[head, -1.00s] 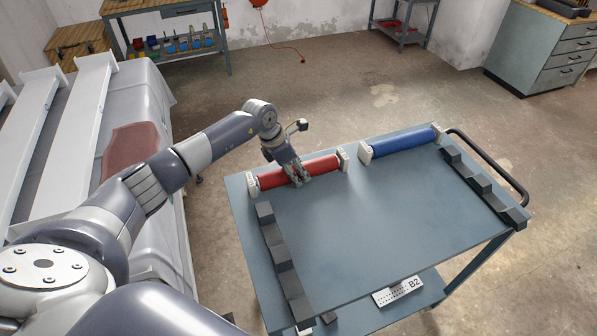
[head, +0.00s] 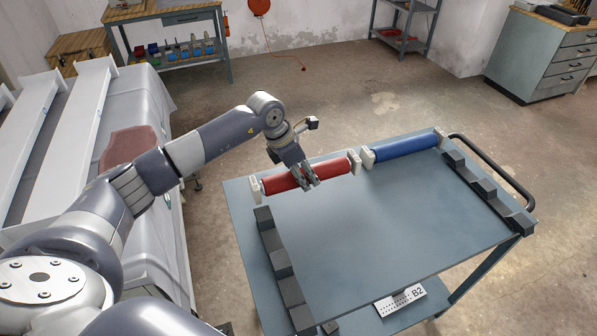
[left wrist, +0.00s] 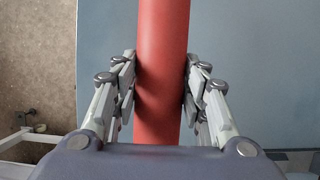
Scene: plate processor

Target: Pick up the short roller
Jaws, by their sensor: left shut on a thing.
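A red roller (head: 334,168) with pale end blocks is at the far left part of the blue-grey cart top (head: 380,235). A blue roller (head: 405,146) with similar end blocks is to its right, at the far edge of the cart. My left gripper (head: 307,184) is shut on the red roller near its middle. In the left wrist view the fingers (left wrist: 160,88) press on both sides of the red roller (left wrist: 163,35). I cannot tell for sure whether the roller is clear of the cart top. My right gripper is out of view.
Dark stepped racks line the cart's left (head: 278,262) and right (head: 487,188) sides, with a black handle (head: 495,168) at the right. The middle of the cart top is bare. A white-covered machine (head: 150,110) stands at the left.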

